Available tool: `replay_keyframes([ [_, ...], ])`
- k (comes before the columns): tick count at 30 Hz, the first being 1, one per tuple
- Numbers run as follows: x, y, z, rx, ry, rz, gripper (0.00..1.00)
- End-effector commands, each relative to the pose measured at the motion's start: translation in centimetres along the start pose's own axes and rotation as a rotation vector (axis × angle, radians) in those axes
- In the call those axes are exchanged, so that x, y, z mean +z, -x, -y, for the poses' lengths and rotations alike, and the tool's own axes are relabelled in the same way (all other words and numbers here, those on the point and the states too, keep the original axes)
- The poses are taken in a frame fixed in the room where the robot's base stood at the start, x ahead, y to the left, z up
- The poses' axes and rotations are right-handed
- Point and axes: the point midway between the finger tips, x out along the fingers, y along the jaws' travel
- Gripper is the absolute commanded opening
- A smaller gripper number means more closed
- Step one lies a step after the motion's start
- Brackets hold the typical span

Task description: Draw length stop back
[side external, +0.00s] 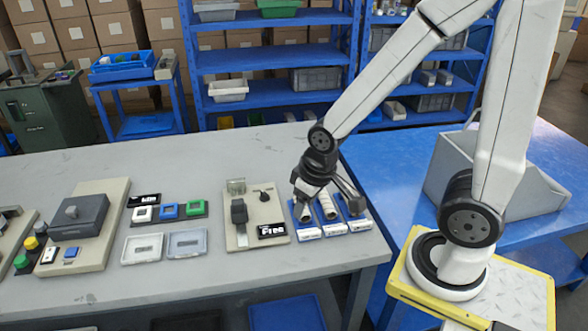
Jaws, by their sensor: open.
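My gripper (328,200) points down at the right part of the grey bench, over or just in front of several blue holders (334,229) with pale rolls (326,206). Its fingers are apart; I cannot tell whether either one touches a roll. Left of it lies a beige plate (237,187) with a dark block on a grey strip (240,213), a small dark lever (264,194), a clear block (236,186) and a black display (272,231) that seems to read "Free". Which part is the length stop I cannot tell for sure.
Left on the grey bench (200,294) are two shallow trays (142,249), white, blue and green blocks (169,211), and a beige base with a dark grey box (77,218). A grey bin (505,185) stands on the blue table at right. The bench front is clear.

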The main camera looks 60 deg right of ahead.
Motion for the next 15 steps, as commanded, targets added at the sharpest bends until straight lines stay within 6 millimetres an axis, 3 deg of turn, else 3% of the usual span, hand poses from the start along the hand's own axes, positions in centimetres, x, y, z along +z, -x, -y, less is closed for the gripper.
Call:
replay_keyframes([
  [9,-0.01,0.0,0.0,0.0,0.0,0.0,0.54],
  [10,-0.01,0.0,0.0,0.0,0.0,0.0,0.61],
  [12,-0.07,-0.01,0.0,0.0,-0.001,0.0,0.83],
  [15,-0.44,-0.07,-0.04,0.0,-0.01,0.002,0.85],
])
